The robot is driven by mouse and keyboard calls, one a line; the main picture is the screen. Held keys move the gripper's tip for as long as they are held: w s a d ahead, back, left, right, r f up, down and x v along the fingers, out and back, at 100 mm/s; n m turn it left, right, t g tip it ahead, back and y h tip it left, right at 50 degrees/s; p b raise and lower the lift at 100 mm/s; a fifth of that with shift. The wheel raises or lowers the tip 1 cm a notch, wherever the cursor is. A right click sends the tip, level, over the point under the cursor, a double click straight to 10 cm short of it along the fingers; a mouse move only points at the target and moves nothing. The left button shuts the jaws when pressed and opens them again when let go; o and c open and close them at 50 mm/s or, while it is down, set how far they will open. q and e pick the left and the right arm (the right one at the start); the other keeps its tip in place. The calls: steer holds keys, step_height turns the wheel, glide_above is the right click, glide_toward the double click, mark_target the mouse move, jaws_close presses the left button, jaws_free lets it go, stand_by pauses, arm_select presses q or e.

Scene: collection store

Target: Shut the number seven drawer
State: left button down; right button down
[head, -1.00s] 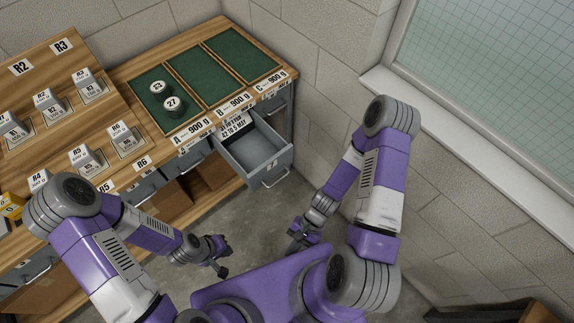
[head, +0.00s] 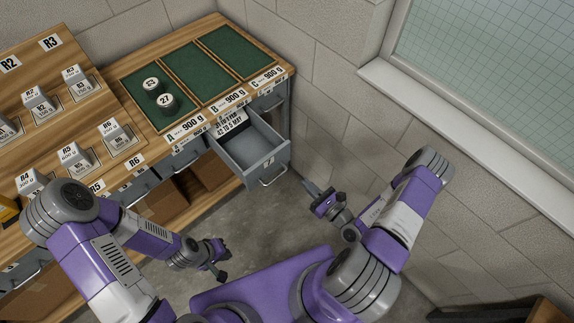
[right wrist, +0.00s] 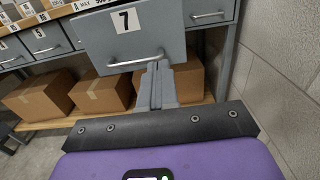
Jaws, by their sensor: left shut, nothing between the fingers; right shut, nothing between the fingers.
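The number seven drawer (head: 268,158) is a grey metal drawer pulled well out of the bench, in the head view. A white card with print lies inside near its back. In the right wrist view its front (right wrist: 135,35) carries a 7 label and a bar handle (right wrist: 136,61). My right gripper (head: 311,187) is shut and empty, in front of and below the drawer front, to the right of its handle in the head view. Its shut fingers (right wrist: 158,82) show just below the drawer front. My left gripper (head: 218,262) is shut and empty above the floor.
The wooden bench top holds green trays (head: 193,75) marked A, B and C, with two round weights, and several labelled grey blocks (head: 75,160). Other drawers are shut in the bench. Cardboard boxes (right wrist: 100,93) stand beneath. A block wall (head: 330,120) rises close on the right.

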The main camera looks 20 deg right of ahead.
mark_target(281, 159)
steer(key=b+x, duration=0.1)
steer(key=x, duration=0.9)
steer(key=shift+w+a, duration=0.2)
steer(key=shift+w, duration=0.15)
